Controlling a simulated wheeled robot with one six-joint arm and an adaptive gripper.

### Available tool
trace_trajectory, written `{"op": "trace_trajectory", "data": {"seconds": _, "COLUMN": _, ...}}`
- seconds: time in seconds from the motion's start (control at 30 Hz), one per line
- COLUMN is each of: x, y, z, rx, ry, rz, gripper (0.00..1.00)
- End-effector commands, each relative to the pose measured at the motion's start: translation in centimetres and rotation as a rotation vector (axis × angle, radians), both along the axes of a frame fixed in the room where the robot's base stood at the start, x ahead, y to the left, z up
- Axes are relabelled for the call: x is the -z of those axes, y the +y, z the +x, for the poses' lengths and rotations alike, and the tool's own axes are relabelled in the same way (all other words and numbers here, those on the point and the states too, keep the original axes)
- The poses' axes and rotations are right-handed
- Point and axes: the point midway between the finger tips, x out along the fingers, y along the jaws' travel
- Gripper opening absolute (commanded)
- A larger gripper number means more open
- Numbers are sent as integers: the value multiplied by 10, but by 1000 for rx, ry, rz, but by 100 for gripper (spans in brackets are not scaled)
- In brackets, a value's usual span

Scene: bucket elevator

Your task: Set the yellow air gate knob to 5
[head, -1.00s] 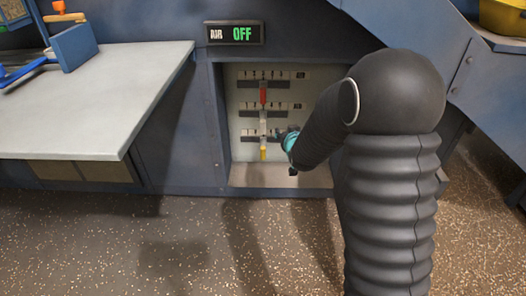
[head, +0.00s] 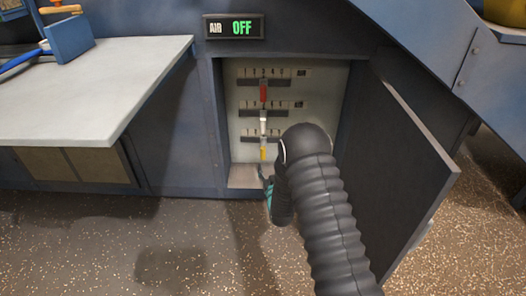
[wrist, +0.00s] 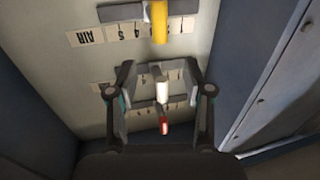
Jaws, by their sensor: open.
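The yellow knob (head: 262,153) hangs on the lowest of three slotted scales in the open cabinet, near the middle of its dark slot. The exact number at it cannot be read. In the wrist view the yellow knob (wrist: 160,22) is at the top, upside down, beside a label strip (wrist: 122,31) with AIR, 5 and 4. My gripper (head: 265,180) is open and empty, below and in front of the yellow knob, apart from it. In the wrist view its fingers (wrist: 159,72) spread, with white and red knobs showing between them.
A white knob (head: 263,122) and a red knob (head: 263,92) sit on the scales above. The cabinet door (head: 400,170) stands open at the right. A grey table (head: 90,95) stands at the left.

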Motion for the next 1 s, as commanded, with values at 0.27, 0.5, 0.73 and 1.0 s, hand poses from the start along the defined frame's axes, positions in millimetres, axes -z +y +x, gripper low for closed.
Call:
{"op": "trace_trajectory", "data": {"seconds": 0.27, "x": 1, "y": 10, "z": 51, "rx": 1, "ry": -2, "rz": 0, "gripper": 51}}
{"op": "trace_trajectory", "data": {"seconds": 0.5, "x": 0, "y": 18, "z": 91, "rx": 1, "ry": -1, "rz": 0, "gripper": 51}}
{"op": "trace_trajectory", "data": {"seconds": 0.73, "x": 0, "y": 22, "z": 112, "rx": 1, "ry": 0, "rz": 0, "gripper": 51}}
{"op": "trace_trajectory", "data": {"seconds": 1.0, "x": 0, "y": 23, "z": 117, "rx": 1, "ry": 1, "rz": 0, "gripper": 51}}
